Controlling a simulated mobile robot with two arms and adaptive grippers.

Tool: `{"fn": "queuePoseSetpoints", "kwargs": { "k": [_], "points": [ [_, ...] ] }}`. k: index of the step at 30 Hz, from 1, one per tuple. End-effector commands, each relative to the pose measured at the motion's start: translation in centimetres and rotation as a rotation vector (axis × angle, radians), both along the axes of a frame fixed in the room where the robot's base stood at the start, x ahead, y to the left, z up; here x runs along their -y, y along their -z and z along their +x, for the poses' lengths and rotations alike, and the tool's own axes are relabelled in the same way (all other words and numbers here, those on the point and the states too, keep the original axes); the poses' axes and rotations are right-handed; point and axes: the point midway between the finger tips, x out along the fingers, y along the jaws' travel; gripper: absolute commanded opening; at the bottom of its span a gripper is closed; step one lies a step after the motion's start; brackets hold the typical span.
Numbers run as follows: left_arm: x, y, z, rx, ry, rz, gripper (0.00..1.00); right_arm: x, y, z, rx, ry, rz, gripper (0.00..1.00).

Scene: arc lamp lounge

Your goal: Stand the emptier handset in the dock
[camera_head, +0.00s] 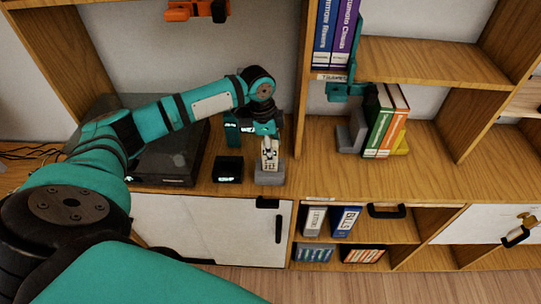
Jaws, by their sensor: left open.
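A small pale handset (270,152) with dark markings appears upright at the grey dock (269,177) on the wooden counter. My left gripper (267,136) is open, directly above and around the top of the pale handset. At this size I cannot tell whether its fingers touch the handset or how fully the handset is seated. A black box (228,167) with a small lit strip stands just left of the dock. A teal block (232,131) with bright marks is behind that box. I cannot read any charge level. My right gripper is out of view.
A large dark flat unit (172,158) lies left, partly behind my arm. An orange object (188,10) is at the top. The counter's front right is clear.

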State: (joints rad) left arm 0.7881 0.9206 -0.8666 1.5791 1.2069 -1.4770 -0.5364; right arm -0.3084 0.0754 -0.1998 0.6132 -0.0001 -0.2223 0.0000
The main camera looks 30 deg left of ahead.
Motion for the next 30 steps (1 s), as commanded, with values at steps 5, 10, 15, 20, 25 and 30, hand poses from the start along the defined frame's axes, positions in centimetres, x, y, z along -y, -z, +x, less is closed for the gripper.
{"fn": "queuePoseSetpoints", "kwargs": {
  "k": [5, 10, 15, 20, 25, 30],
  "points": [
    [0.3, 2.0, 0.1, 0.000, 0.000, 0.000, 0.52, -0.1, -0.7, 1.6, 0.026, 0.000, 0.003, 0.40],
    [0.3, 2.3, 0.1, 0.001, 0.000, 0.001, 0.52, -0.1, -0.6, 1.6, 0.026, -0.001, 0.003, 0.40],
    [0.3, 2.3, 0.1, 0.001, 0.000, 0.001, 0.43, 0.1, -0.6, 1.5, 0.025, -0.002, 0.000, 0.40],
    [0.3, 2.3, 0.1, 0.001, 0.000, 0.001, 0.22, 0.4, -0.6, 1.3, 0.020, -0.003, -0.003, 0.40],
    [0.3, 2.3, 0.1, 0.002, 0.000, 0.001, 0.00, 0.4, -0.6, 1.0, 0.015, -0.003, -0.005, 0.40],
    [0.3, 2.2, 0.2, 0.002, 0.000, 0.001, 0.00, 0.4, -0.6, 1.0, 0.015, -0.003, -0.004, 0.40]
  ]
}}
